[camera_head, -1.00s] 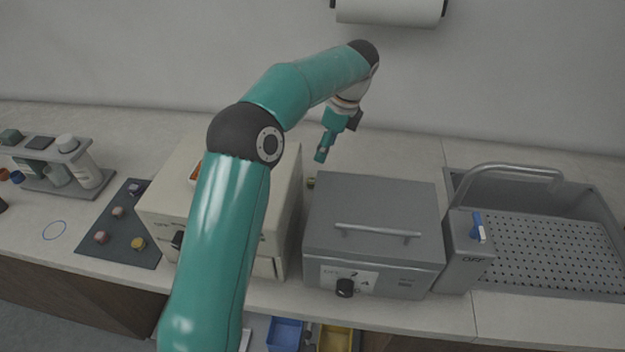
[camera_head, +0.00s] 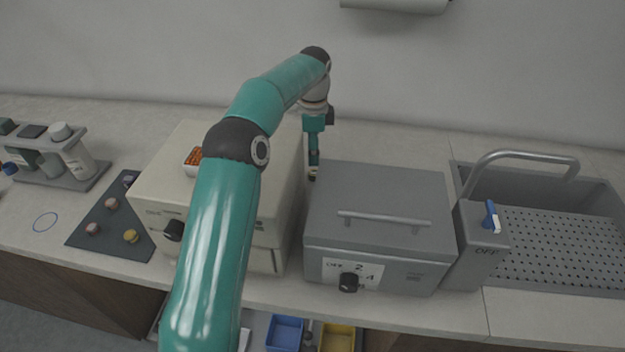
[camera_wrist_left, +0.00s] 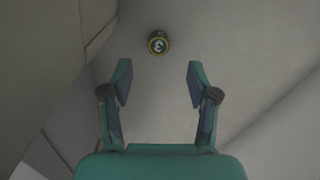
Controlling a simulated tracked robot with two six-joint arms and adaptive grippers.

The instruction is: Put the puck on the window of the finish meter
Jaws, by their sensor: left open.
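A small dark round puck (camera_wrist_left: 158,43) with a yellowish ring and a "3" on its top lies on the counter in the left wrist view. In the head view it shows as a small spot (camera_head: 313,174) in the gap between the beige machine and the grey lidded box. My left gripper (camera_wrist_left: 160,82) is open and empty, with the puck beyond its fingertips and apart from them. In the head view the left gripper (camera_head: 314,158) points down into that gap, above the puck. I cannot tell which device is the finish meter; no window shows clearly. My right gripper is not in view.
A grey basin (camera_head: 600,190) is further right. A dark mat (camera_head: 110,235) with several coloured pucks and a bottle rack (camera_head: 85,180) are left.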

